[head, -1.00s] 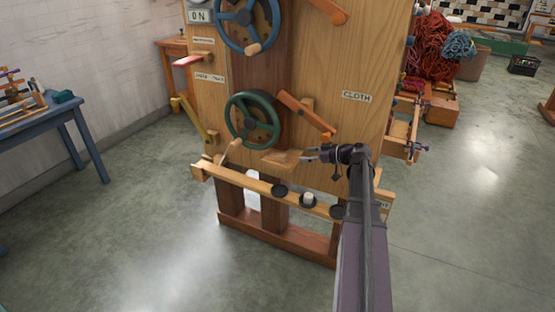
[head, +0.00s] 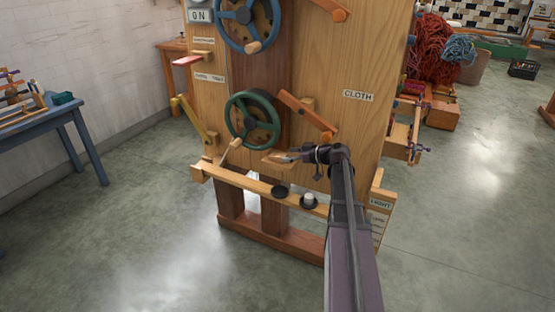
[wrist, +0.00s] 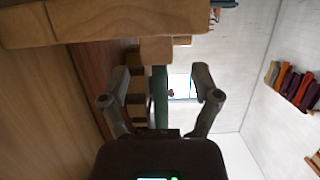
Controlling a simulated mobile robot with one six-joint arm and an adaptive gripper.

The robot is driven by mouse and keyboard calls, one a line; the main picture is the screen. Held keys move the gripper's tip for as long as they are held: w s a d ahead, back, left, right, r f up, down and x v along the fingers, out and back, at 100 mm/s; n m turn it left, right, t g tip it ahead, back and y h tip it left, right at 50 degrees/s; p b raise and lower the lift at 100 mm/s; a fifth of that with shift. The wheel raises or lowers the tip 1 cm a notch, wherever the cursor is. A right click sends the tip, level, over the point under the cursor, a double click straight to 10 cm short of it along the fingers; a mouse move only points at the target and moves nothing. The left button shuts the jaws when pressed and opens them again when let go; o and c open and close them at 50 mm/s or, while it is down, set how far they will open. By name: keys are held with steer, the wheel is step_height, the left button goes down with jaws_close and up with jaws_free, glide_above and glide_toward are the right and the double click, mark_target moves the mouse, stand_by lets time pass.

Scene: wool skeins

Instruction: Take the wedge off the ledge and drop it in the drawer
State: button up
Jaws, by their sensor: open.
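My gripper (head: 290,157) is open, in front of the wooden machine board and pointing left. In the head view its fingertips overlap a small tan wooden piece (head: 272,160), which looks like the wedge, below the green handwheel. Contact cannot be told. In the wrist view the fingers stand apart on both sides (wrist: 160,92), with brown stepped wood (wrist: 137,90) showing beyond and between them; I cannot tell whether this is the wedge. The ledge under it is not clear. No drawer is plainly identifiable.
The green handwheel (head: 237,122) and orange lever (head: 303,111) project close to my gripper. A wooden rail (head: 232,181) with dark round knobs runs below. Open floor lies in front.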

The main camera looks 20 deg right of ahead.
mark_target(281, 155)
steer(key=shift+f+b+x, duration=0.15)
steer(key=shift+b+x, duration=0.3)
steer(key=shift+x, duration=0.5)
steer(key=shift+f+b+x, duration=0.2)
steer(key=shift+b+x, duration=0.25)
steer(key=shift+x, duration=0.55)
steer(key=shift+w+a+f, duration=0.1)
steer(key=shift+w+a, duration=0.15)
steer(key=shift+w, duration=0.15)
steer(key=c, duration=1)
